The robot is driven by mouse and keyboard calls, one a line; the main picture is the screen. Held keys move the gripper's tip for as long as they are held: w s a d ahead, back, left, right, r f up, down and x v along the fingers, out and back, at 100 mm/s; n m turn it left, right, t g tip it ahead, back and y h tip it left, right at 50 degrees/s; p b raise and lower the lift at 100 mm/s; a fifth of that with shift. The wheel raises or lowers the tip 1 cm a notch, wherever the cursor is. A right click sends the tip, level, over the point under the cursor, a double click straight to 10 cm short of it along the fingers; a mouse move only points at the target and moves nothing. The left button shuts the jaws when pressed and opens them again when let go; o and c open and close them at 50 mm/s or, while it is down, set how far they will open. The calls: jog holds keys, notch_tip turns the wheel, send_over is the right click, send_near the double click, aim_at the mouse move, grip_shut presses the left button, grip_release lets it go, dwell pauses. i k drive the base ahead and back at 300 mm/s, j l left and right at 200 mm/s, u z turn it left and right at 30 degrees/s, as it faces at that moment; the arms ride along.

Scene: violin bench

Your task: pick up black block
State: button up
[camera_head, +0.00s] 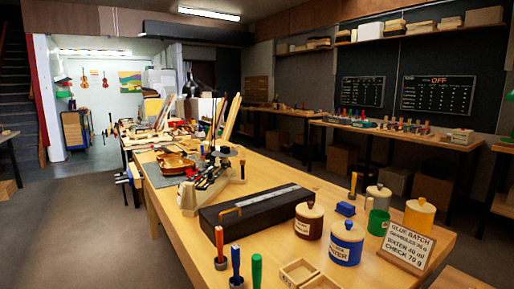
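A long black block-like box (232,217) lies on the near wooden bench. A light grey strip runs along its top, and a small orange-brown handle-like piece shows at its left end. It is the clearest large black object on the bench; I cannot tell whether a smaller black block lies among the dark clutter behind it. My gripper is not in view.
On the wooden bench (180,240), a brown jar (309,222) and a blue jar (346,245) stand close to the box's right end. Upright-handled tools (236,268) stand in front. A small blue block (346,209) and a sign (405,247) are at right. A violin (174,163) lies behind.

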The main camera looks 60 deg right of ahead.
aim_at(225, 149)
jog(key=i+l+z, duration=0.35)
jog(key=i+z, duration=0.35)
jog(key=i, duration=0.25)
jog(key=i+z, duration=0.35)
jog(key=i, duration=0.15)
jog(key=i+j+z, duration=0.1)
jog(key=i+z, duration=0.25)
jog(key=i, duration=0.15)
jog(key=i+j+z, duration=0.7)
jog(key=i, duration=0.2)
